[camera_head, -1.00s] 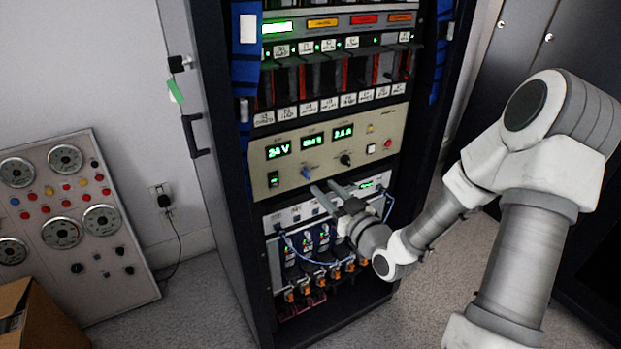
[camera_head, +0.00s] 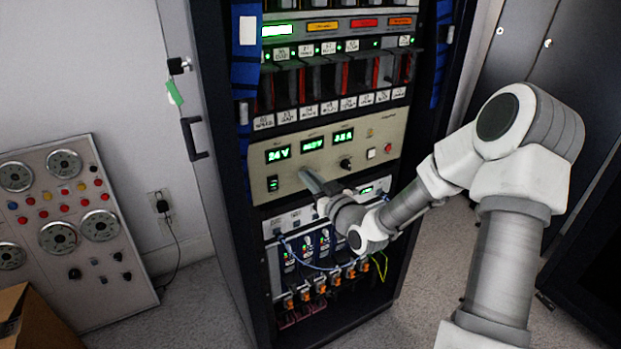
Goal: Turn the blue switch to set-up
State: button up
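The beige power panel (camera_head: 385,129) sits mid-height in the black rack, with green displays (camera_head: 312,145) along its upper part. The blue switch is hidden now behind my gripper, on the panel's lower middle. My gripper (camera_head: 309,178) is at the panel's lower face, in front of where the blue switch was seen. Its fingers overlap in this view, so I cannot tell whether they are apart, or whether they touch the switch. A black knob (camera_head: 346,164) is to the right of the gripper, and a black rocker switch (camera_head: 273,184) is to its left.
Below the panel are modules with blue cables and orange connectors (camera_head: 335,283). A white button (camera_head: 371,153) and red button (camera_head: 388,148) are at the panel's right. The open rack door handle (camera_head: 193,138) is at left. A gauge board (camera_head: 61,205) leans on the wall.

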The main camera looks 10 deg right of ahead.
grip_shut()
jog(key=shift+m, duration=0.4)
jog(key=m, duration=0.1)
jog(key=m+p, duration=0.1)
jog(key=m, duration=0.1)
jog(key=shift+d+m, duration=0.25)
jog(key=shift+m, duration=0.15)
jog(key=shift+w+d+f+m+p, duration=0.15)
jog(key=shift+m+p, duration=0.6)
jog(key=shift+m, duration=1.5)
jog(key=shift+s+d+f+m+p, duration=0.1)
jog(key=shift+f+m+p, duration=0.4)
jog(key=shift+m, duration=1.7)
jog(key=shift+w+d+m+p, duration=0.1)
jog(key=shift+m+p, duration=0.85)
jog(key=shift+m, duration=1.3)
